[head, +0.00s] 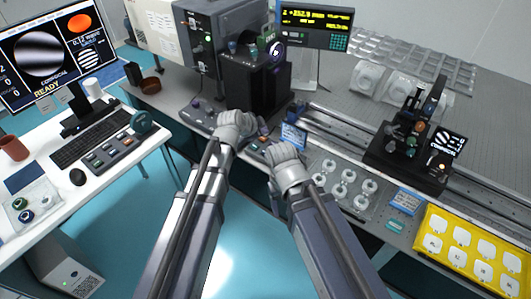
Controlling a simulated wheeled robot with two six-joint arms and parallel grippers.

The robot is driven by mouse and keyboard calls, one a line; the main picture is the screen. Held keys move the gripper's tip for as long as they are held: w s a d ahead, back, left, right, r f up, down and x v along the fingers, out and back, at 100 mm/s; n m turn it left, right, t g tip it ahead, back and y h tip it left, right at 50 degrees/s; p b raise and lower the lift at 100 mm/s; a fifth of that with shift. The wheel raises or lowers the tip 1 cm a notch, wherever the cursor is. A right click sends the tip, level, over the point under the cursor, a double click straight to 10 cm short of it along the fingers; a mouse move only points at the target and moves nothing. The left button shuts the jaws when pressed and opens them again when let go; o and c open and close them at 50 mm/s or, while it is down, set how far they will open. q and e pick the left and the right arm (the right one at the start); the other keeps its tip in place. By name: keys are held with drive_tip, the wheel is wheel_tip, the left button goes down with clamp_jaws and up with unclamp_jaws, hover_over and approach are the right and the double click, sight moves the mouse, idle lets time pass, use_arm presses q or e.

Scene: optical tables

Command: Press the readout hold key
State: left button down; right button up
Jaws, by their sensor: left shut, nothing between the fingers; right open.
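The readout (315,24) is a dark box with glowing yellow digits and text, at the top centre of the head view. A block of small green keys (338,42) is at its lower right; their labels are too small to read, so I cannot tell which is the hold key. My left gripper (238,118) is shut and empty, in front of the dark instrument and well below the readout. My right gripper (281,152) is open, lower and to the right, near the bench's front edge. Its fingertips are hard to make out from behind.
The dark instrument (254,82) stands between my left gripper and the readout's left side. A metal rail (350,135) runs right, carrying a black optic mount (408,145). A yellow tray (470,250) lies at lower right. A monitor (60,52) and keyboard (90,137) stand left.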

use_arm(q)
drive_tip(key=b, duration=0.8)
hover_over(263, 155)
drive_tip(key=shift+s+d+f, duration=0.1)
drive_tip(key=shift+f, duration=4.15)
drive_tip(key=shift+f, duration=0.1)
drive_tip(key=shift+f+b, duration=0.3)
drive_tip(key=shift+b, duration=0.15)
drive_tip(key=shift+f+b, duration=0.4)
drive_tip(key=shift+r, duration=0.1)
drive_tip(key=shift+r+p, duration=0.75)
drive_tip(key=shift+p, duration=0.15)
wheel_tip(263, 155, up, 5)
drive_tip(key=p, duration=0.5)
